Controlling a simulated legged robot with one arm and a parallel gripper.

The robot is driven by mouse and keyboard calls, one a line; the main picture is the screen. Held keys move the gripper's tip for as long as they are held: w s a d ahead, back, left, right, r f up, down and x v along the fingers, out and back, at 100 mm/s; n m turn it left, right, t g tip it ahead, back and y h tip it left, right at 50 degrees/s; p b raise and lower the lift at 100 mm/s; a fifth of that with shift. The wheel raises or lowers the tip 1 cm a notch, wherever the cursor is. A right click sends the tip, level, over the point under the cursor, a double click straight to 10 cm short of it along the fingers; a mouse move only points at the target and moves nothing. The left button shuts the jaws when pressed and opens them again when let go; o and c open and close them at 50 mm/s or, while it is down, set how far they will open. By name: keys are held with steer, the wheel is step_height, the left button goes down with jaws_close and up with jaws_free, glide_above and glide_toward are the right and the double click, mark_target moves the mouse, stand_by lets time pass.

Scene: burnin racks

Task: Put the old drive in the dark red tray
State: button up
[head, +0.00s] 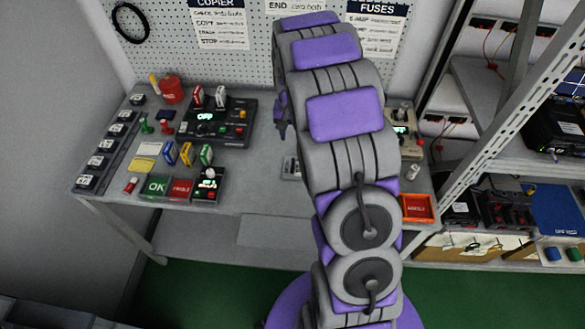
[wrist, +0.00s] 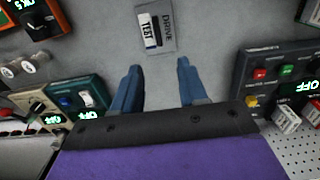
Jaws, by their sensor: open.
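In the wrist view, a small drive-like piece with a white label reading TEST (wrist: 150,33) lies on a grey plate marked DRIVE (wrist: 168,44). I cannot tell whether it is the old drive. My gripper (wrist: 157,75) is open and empty, its two blue fingers apart just short of the plate. In the head view my arm hides most of the gripper and part of the plate (head: 291,168). A dark red tray (head: 181,189) with white lettering sits at the table's front, beside a green OK tray (head: 156,187). An orange-red tray (head: 418,207) is at the right.
Black labelled blocks (head: 97,160) line the left edge. A metal rack (head: 500,110) stands right. Bare tabletop (head: 255,180) lies between trays and arm.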

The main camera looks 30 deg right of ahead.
steer(key=b, duration=0.2)
glide_above(293, 164)
steer(key=f, duration=0.8)
steer(key=shift+w+f, duration=0.25)
steer(key=shift+f, duration=0.05)
steer(key=f, duration=0.3)
steer(key=f+b, duration=0.1)
steer(key=f, duration=0.1)
steer(key=shift+s+f, duration=0.1)
steer(key=shift+s, duration=0.15)
jaws_close()
